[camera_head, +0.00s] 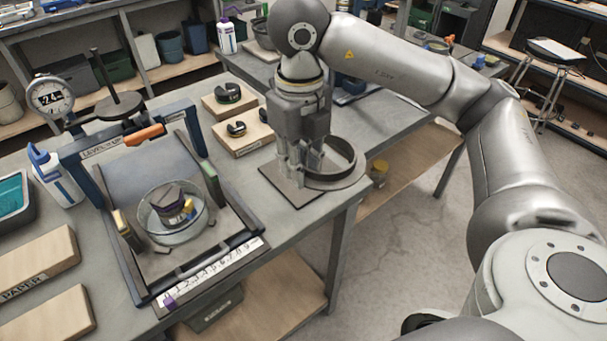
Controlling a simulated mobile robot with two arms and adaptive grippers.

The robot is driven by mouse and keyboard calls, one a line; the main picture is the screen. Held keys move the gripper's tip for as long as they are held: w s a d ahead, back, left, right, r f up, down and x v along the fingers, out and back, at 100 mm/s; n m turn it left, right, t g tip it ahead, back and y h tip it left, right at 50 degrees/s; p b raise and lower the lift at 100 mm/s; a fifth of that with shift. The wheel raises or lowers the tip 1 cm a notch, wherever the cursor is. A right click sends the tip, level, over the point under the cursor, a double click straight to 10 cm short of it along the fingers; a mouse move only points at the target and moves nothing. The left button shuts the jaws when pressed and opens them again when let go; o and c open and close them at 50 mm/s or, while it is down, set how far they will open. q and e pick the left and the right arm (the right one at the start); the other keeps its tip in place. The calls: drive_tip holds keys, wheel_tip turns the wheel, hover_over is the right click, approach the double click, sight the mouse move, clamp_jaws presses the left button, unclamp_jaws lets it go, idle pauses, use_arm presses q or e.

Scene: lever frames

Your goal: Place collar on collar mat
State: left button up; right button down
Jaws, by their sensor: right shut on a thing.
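The collar (344,155) is a dark metal ring with a flat lower flange, at the right edge of the workbench. My right gripper (308,173) points down and is shut on the collar's left side. The collar mat appears to be the thin dark square (284,188) under and left of the gripper. The collar's flange reaches beyond the mat's right side and over the bench edge. I cannot tell whether the collar touches the mat or hangs just above it. The gripper hides part of the collar's near left side. My left gripper is not in view.
A lever frame (143,133) with an orange handle stands left of the mat, with a glass bowl (175,226) inside it. A dial gauge (49,97) and white bottle (55,180) stand at the left.

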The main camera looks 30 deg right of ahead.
drive_tip(key=m, duration=0.4)
drive_tip(key=shift+s+d, duration=0.1)
drive_tip(key=shift+d, duration=0.3)
drive_tip(key=p, duration=0.2)
hover_over(280, 176)
drive_tip(key=s, duration=0.1)
drive_tip(key=shift+m, duration=0.4)
wheel_tip(280, 176, down, 8)
drive_tip(key=shift+s+a+f, duration=0.1)
drive_tip(key=shift+f, duration=0.1)
drive_tip(key=shift+w+f, duration=0.2)
drive_tip(key=f, duration=0.4)
drive_tip(key=shift+w+p, duration=0.3)
drive_tip(key=shift+w, duration=0.1)
drive_tip(key=shift+f, duration=0.1)
